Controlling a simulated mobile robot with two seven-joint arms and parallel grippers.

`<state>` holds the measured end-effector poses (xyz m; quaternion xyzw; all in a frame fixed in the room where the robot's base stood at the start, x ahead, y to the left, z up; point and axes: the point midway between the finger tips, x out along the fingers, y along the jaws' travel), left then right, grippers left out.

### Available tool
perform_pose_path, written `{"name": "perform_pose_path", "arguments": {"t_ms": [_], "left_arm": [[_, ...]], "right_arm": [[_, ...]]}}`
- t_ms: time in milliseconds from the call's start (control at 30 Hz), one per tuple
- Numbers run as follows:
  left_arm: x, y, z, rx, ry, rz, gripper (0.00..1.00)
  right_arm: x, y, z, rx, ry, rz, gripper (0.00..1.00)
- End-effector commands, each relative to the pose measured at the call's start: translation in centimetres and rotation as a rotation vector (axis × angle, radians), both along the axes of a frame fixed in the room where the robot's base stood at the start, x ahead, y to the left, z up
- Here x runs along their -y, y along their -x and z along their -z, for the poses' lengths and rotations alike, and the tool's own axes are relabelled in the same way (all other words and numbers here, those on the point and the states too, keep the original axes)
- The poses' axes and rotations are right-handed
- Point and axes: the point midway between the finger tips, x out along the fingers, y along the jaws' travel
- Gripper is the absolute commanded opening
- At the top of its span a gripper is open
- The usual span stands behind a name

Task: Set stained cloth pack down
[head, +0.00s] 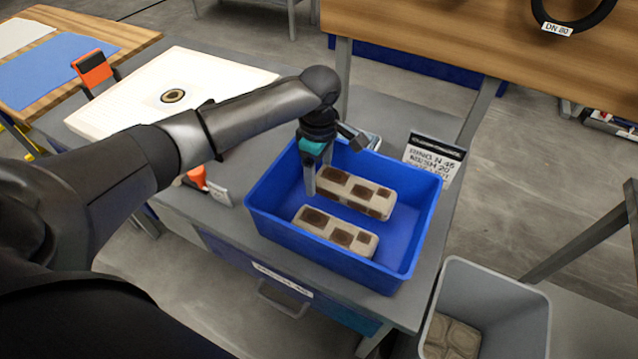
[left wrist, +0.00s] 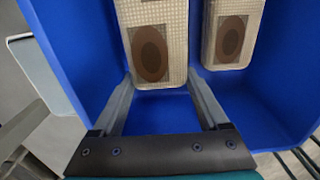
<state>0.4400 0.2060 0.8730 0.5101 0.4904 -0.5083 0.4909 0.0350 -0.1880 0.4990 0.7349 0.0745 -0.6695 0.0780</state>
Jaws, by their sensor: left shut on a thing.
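A blue bin (head: 262,220) on the grey bench holds two long beige cloth packs with dark brown stains. The far stained cloth pack (head: 362,190) lies along the bin, and the near stained cloth pack (head: 336,232) lies beside it with a gap between. My left gripper (head: 312,182) reaches down into the bin and is shut on the left end of the far pack. In the left wrist view that pack (left wrist: 160,70) sits between the two fingers, and the other pack (left wrist: 230,40) is to its right. I cannot tell whether the held pack touches the bin floor. My right gripper is not in view.
A grey bin (head: 540,318) with tan packs inside stands lower right. A lettered sign (head: 434,157) stands behind the blue bin.

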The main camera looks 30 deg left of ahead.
Motion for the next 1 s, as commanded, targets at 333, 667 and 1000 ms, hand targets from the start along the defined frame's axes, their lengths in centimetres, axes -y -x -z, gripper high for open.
{"name": "perform_pose_path", "arguments": {"t_ms": [333, 667, 1000], "left_arm": [[0.0, 0.0, 3.1, 0.000, 0.000, 0.001, 0.17], [0.0, 0.0, 3.3, 0.000, 0.000, 0.001, 0.89], [0.0, 0.0, 3.3, 0.000, -0.001, 0.001, 1.00]], "right_arm": [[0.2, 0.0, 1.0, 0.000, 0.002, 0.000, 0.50], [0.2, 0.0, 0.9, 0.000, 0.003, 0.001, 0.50], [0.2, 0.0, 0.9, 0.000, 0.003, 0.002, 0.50]]}}
